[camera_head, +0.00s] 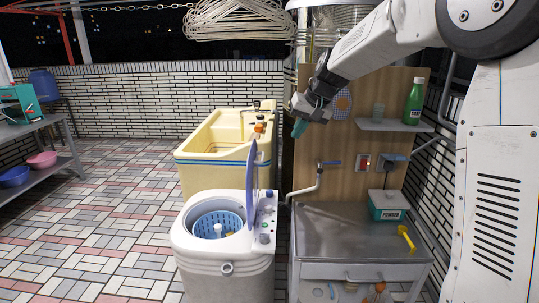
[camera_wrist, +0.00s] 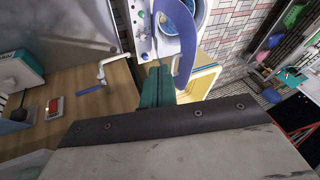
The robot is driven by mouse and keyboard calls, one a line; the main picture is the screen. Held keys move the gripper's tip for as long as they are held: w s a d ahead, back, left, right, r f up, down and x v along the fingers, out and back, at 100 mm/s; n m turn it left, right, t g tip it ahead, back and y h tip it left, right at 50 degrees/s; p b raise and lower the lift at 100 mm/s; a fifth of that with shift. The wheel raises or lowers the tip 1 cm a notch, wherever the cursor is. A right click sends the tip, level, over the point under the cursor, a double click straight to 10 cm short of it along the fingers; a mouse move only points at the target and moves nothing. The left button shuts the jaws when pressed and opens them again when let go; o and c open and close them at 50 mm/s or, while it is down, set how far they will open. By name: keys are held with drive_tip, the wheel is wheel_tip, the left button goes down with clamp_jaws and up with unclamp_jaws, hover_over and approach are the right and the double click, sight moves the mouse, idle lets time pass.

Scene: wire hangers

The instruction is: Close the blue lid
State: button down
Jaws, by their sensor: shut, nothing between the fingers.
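The blue lid (camera_head: 251,187) stands upright, open, on top of the white washing machine (camera_head: 222,262). The open tub with its blue basket (camera_head: 217,224) shows to the left of the lid. My gripper (camera_head: 299,128) is shut and empty, above and to the right of the lid in the head view, apart from it there. In the wrist view the lid (camera_wrist: 182,40) is a curved blue panel just beyond the teal fingertips (camera_wrist: 157,70). I cannot tell from that view how close they are.
A yellow sink tub (camera_head: 205,160) stands behind the machine. A metal counter (camera_head: 350,228) with a tap (camera_head: 318,180) and a powder box (camera_head: 388,206) is to the right. A shelf (camera_head: 395,126) holds a green bottle (camera_head: 413,101). Tiled floor at the left is clear.

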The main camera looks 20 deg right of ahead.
drive_tip(key=w+d+f+m+t, duration=0.1)
drive_tip(key=w+d+f, duration=0.15)
drive_tip(key=w, duration=0.35)
drive_tip(key=w+d+f, duration=0.1)
drive_tip(key=w+f, duration=0.3)
drive_tip(key=w, duration=0.3)
drive_tip(key=w+a+f, duration=0.5)
drive_tip(key=a+f, duration=0.2)
drive_tip(key=f, duration=0.2)
drive_tip(key=shift+w+a+y, duration=0.15)
drive_tip(key=shift+w+y, duration=0.1)
drive_tip(key=shift+y, duration=0.05)
